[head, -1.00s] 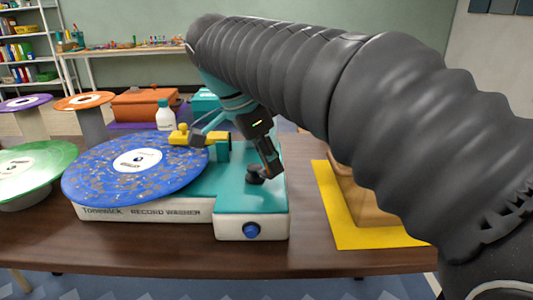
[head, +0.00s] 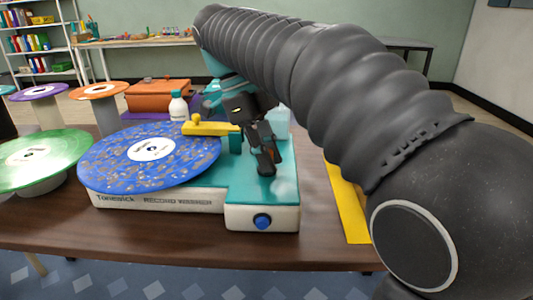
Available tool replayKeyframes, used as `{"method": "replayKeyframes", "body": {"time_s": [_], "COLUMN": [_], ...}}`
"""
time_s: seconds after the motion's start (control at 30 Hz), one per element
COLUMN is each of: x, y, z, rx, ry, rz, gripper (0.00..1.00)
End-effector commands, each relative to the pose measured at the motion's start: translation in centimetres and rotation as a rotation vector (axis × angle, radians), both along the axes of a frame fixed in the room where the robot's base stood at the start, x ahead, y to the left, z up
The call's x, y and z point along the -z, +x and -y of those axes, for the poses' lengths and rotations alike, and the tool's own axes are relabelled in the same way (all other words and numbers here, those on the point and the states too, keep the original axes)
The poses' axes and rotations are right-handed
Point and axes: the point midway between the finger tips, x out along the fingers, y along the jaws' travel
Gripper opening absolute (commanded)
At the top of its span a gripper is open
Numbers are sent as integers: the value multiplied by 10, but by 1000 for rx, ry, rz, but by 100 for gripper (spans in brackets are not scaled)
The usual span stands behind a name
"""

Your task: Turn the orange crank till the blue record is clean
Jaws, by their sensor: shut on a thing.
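The blue record (head: 118,168) lies flat on the teal-and-white record washer (head: 155,200), with many grey-brown specks over its blue surface and a white label in the middle. My gripper (head: 267,163) points down over the right part of the washer's teal top. Its dark fingers are shut on the orange crank, which they almost wholly hide; only a small orange-brown patch (head: 278,151) shows beside them. A yellow arm with a round knob (head: 212,128) reaches over the record's far right edge. A blue knob (head: 262,221) is on the washer's front.
A green record (head: 40,160) on a stand is at left, with purple (head: 38,91) and orange (head: 98,90) ones behind. A white bottle (head: 179,107) and an orange box (head: 158,96) stand behind the washer. A yellow mat (head: 347,205) is at right, partly behind my arm.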

Motion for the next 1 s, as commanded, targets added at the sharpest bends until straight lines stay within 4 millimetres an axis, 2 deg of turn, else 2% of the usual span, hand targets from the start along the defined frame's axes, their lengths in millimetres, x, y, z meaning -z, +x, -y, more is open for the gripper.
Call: {"method": "replayKeyframes", "body": {"time_s": [0.67, 0.7, 0.8, 1.0], "x": [0, 0, 0, 0], "y": [0, 0, 0, 0], "z": [-3, -3, -3, -2], "rx": [64, 64, 64, 65], "ry": [2, 2, 2, 1], "rz": [0, 0, 0, 0], "gripper": [0, 21, 45, 45]}}
